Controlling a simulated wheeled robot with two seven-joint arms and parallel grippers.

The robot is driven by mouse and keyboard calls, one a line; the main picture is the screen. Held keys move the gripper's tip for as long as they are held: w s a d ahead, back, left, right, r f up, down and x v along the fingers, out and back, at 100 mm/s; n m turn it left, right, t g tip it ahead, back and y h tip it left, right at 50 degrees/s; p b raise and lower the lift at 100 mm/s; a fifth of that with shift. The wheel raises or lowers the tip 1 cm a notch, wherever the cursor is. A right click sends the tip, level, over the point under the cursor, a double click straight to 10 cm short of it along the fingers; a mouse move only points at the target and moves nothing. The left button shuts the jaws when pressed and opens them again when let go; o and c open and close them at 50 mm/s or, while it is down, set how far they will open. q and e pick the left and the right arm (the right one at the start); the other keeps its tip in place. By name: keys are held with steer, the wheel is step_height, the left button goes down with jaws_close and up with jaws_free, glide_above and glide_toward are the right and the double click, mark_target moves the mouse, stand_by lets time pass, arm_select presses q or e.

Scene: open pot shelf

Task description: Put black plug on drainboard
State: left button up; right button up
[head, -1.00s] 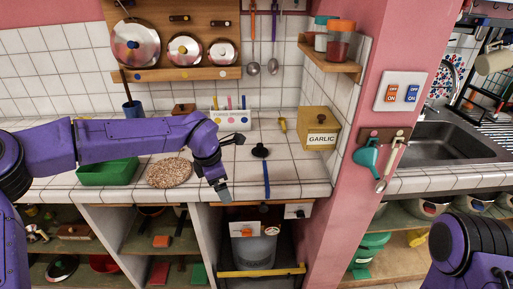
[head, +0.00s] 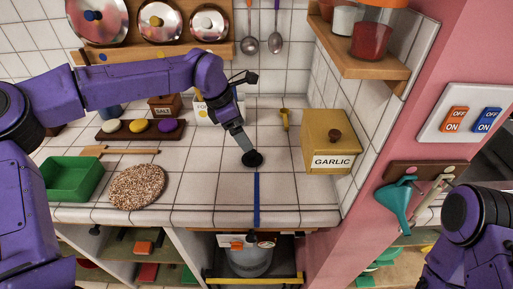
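The black plug (head: 252,159) is a small round dark disc on the white tiled counter, left of the garlic box. My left gripper (head: 243,146) reaches down from the upper left, with its fingertips at the plug, overlapping its upper edge. Whether the fingers are apart or closed on it cannot be told. My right gripper is out of view; only part of my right arm shows at lower right. The drainboard is not in view now.
A speckled round mat (head: 137,187) and green tray (head: 72,178) lie left. A wooden shelf (head: 365,55) overhangs at upper right.

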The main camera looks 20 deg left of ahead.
mark_target(251, 152)
arm_select(q)
steer(key=p+x, duration=0.1)
steer(key=x, duration=0.2)
steer(key=p+x, duration=0.1)
steer(key=x, duration=0.5)
steer(key=shift+s+a+f+p, duration=0.1)
steer(key=shift+a+f+p, duration=0.15)
steer(key=shift+f+p, duration=0.2)
steer(key=shift+d+f, duration=0.1)
steer(key=shift+f, duration=0.15)
steer(key=c, duration=1.2)
steer(key=shift+r, duration=0.1)
steer(key=shift+c, duration=0.2)
